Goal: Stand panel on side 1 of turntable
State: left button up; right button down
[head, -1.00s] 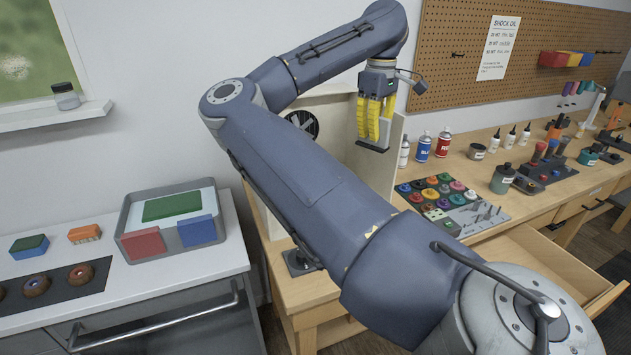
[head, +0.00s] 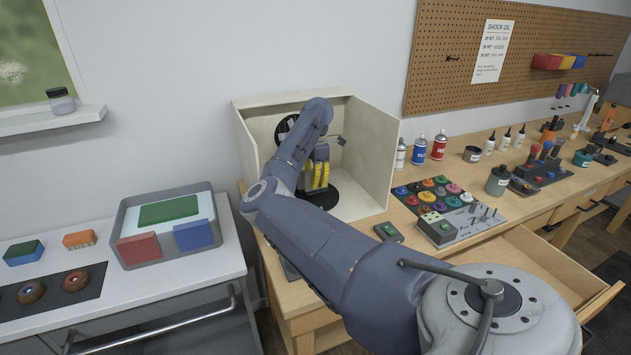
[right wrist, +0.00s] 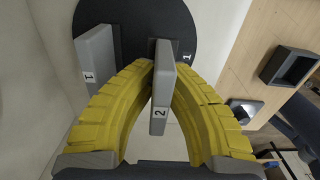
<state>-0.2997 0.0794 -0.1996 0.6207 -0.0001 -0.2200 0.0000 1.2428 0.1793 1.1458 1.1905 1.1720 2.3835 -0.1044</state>
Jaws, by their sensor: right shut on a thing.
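My right gripper (head: 318,178) is inside the open-fronted pale box, low over the black round turntable (head: 346,198). In the right wrist view its yellow fingers (right wrist: 161,95) are shut on a thin grey panel (right wrist: 160,112) marked 2, held edge-on to the camera. The panel's far end is over the turntable (right wrist: 128,22), close to a dark piece marked 1 (right wrist: 187,57). Whether it touches the turntable I cannot tell. Another grey panel (right wrist: 97,58), marked 1, stands at the left on the turntable. My left gripper is not in view.
The box's side wall (head: 372,150) rises close to the right of the gripper. A dark gadget (head: 388,232) lies on the bench before the box. A mat of coloured caps (head: 430,190), bottles and an open drawer (head: 535,265) are to the right.

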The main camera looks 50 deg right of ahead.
aim_at(316, 191)
jog(key=shift+f, duration=1.85)
jog(key=shift+f, duration=0.25)
jog(key=c, duration=1.5)
grip_release()
jog(key=shift+r, duration=0.1)
jog(key=shift+r, duration=3.9)
